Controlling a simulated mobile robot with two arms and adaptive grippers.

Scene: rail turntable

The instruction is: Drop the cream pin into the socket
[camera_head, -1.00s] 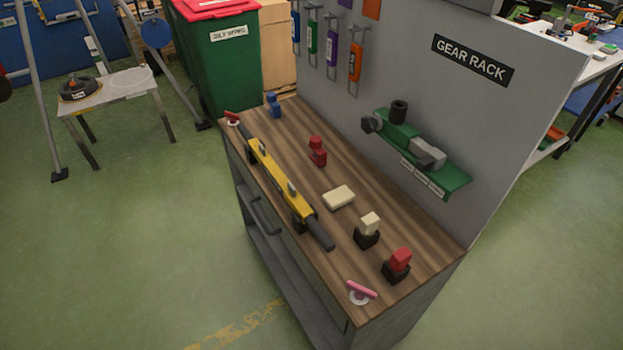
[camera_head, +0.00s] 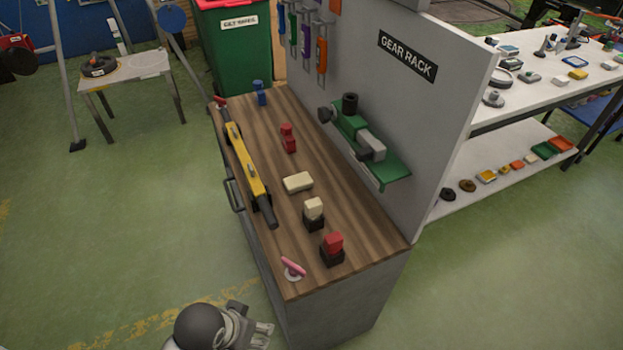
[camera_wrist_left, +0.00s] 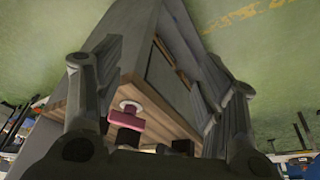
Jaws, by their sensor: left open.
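A cream pin (camera_head: 314,206) shows as a small cream block upright on a black block-shaped base (camera_head: 314,223), toward the right front of the wooden bench top (camera_head: 262,134). I cannot tell whether this base is the socket. A second cream block (camera_head: 298,182) lies flat just behind it. My left gripper (camera_head: 264,336) is open and empty, low in front of the bench and apart from both cream pieces. In the left wrist view, its spread fingers (camera_wrist_left: 162,62) frame the bench corner; the cream pieces cannot be made out there. My right gripper is not in view.
A red block on a black base (camera_head: 332,249) and a pink handle (camera_head: 293,266) stand near the front corner. A yellow bar tool (camera_head: 247,163) lies along the left edge. A grey panel with a green shelf (camera_head: 370,152) rises behind.

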